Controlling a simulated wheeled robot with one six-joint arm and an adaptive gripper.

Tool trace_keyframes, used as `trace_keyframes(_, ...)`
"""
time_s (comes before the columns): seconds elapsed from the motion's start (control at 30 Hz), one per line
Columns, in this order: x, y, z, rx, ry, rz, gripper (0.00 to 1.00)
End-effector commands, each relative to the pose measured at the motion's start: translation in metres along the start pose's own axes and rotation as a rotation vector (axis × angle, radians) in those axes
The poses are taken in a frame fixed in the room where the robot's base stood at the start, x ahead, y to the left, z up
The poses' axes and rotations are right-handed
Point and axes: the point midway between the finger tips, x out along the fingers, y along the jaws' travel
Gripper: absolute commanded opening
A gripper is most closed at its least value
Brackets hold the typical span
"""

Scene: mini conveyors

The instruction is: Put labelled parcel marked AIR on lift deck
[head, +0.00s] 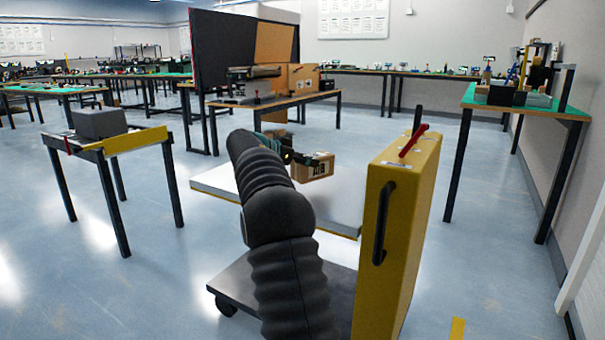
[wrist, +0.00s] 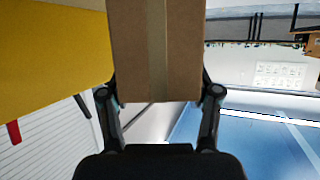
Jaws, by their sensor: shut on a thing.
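A brown cardboard parcel (head: 312,170) with a dark printed label faces me in the head view; the print is too small to read surely. My gripper (head: 303,158) is shut on it, partly hidden behind my arm. In the wrist view the parcel (wrist: 155,50), with a tape strip down its middle, sits between the two fingers of my gripper (wrist: 160,88). The white lift deck (head: 345,205) lies beneath the parcel in the head view. A faint shadow shows on the deck below it, but I cannot tell the exact gap.
The lift's yellow column (head: 402,235), with a black handle and red lever, stands right of my arm. A small table (head: 85,145) with a grey box is at left. A green-topped bench (head: 530,106) is at right.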

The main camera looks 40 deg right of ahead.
Motion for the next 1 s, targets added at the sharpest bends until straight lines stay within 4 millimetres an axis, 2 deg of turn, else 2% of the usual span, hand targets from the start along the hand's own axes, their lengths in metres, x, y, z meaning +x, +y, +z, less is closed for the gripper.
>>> trace_keyframes(0.23,0.001,-0.007,0.011,-0.001,0.001,0.000,0.14)
trace_keyframes(0.5,0.013,-0.007,0.042,-0.001,0.001,0.000,0.14)
trace_keyframes(0.9,0.015,-0.007,0.045,0.001,0.001,0.000,0.14)
trace_keyframes(0.93,0.015,-0.007,0.045,0.000,0.000,0.000,0.67)
trace_keyframes(1.0,0.015,-0.007,0.045,0.000,0.000,0.000,0.84)
